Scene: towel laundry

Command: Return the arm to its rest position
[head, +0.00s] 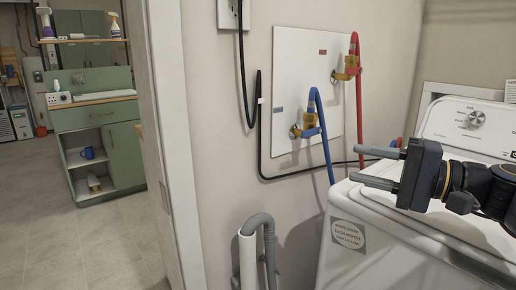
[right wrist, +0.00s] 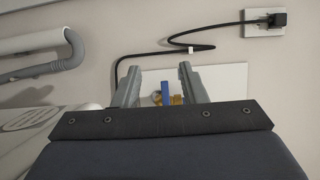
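My right gripper (head: 377,166) reaches in from the right in the head view, above the white washing machine (head: 359,255). Its two fingers are spread apart with nothing between them. In the right wrist view, the fingers of the right gripper (right wrist: 160,88) also stand apart and point toward the wall. The water valve panel on the wall shows beyond them. My left gripper is in neither view. No towel shows in either view.
A white valve panel (head: 297,101) with red and blue hoses (head: 358,108) is on the wall behind the gripper. A grey drain pipe (head: 268,236) stands left of the washer. A doorway on the left opens to a room with a green cabinet (head: 126,155) and clear floor.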

